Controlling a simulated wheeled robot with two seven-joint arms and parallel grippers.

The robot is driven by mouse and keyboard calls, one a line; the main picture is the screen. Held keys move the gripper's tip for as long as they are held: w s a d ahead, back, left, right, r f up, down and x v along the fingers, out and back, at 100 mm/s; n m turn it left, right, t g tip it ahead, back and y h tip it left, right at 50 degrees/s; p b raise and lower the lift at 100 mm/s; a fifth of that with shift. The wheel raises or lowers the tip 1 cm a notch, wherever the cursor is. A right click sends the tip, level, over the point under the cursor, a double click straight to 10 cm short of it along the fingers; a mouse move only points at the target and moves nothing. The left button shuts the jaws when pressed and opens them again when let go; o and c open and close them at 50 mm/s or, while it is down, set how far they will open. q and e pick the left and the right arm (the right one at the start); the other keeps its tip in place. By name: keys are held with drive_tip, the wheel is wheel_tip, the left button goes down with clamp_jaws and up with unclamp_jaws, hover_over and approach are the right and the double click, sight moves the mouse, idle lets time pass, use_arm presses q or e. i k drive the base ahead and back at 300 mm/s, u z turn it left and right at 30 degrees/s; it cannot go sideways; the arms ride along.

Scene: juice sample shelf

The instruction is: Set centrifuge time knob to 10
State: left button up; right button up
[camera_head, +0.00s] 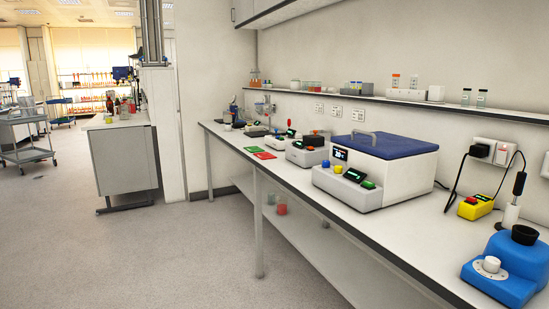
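The centrifuge (405,178) is likely the large white box with a blue lid (381,145) on the wall bench. The lid is shut. A second dark display (340,154) sits above the panel. The knob labels and settings are too small to read, so I cannot tell which knob is for time. Neither of my grippers is in view.
The long bench (400,235) runs along the wall. A blue device with a white dial (491,265) and a yellow device (475,207) stand right of the centrifuge. Smaller instruments (307,152) stand left. A wall shelf (450,107) holds bottles. The floor (200,260) before the bench is clear.

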sight(338, 169)
drive_tip(key=u, duration=0.85)
drive_tip(key=i, duration=1.85)
drive_tip(key=z, duration=0.9)
